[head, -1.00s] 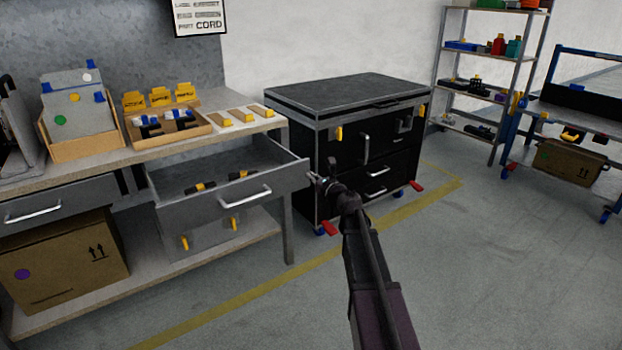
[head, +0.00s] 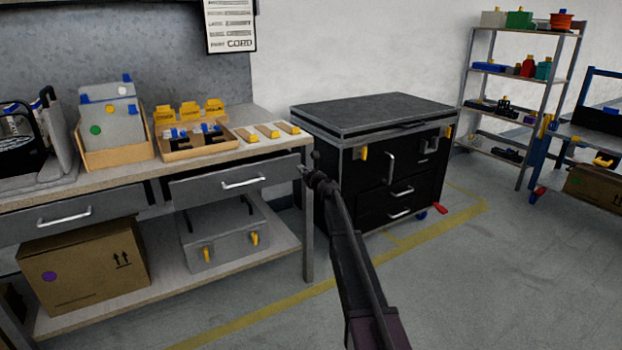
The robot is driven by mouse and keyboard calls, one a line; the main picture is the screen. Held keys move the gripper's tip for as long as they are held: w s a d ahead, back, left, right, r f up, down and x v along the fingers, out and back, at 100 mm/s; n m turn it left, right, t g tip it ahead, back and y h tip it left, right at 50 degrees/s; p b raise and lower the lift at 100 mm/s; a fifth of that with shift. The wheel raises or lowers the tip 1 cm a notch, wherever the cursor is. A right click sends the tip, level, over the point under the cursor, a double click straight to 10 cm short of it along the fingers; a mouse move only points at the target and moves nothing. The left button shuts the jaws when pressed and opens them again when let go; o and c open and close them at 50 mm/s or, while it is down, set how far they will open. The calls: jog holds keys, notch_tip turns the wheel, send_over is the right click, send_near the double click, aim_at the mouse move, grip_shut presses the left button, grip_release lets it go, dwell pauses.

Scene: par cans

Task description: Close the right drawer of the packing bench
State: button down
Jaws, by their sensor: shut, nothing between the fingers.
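The packing bench (head: 130,180) stands at the left in the head view. Its right drawer (head: 205,188) has a grey front with a silver bar handle (head: 243,183). The drawer front sits close under the bench top, and its inside no longer shows. I cannot tell whether it is fully flush; a dark gap shows at its left end. My gripper (head: 309,172) is shut and empty, at the right end of the drawer front near the bench's front right leg. I cannot tell whether it touches the drawer.
The left drawer (head: 40,222) looks shut. A grey case (head: 225,238) and a cardboard box (head: 85,265) are on the lower shelf. A black wheeled cabinet (head: 375,165) stands right of the bench. The floor in front is clear.

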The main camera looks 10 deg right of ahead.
jog(key=x, duration=0.6)
jog(key=shift+w, duration=0.1)
jog(key=shift+w+r, duration=0.1)
jog(key=shift+w, duration=0.05)
jog(key=v, duration=1.5)
jog(key=shift+a, duration=0.1)
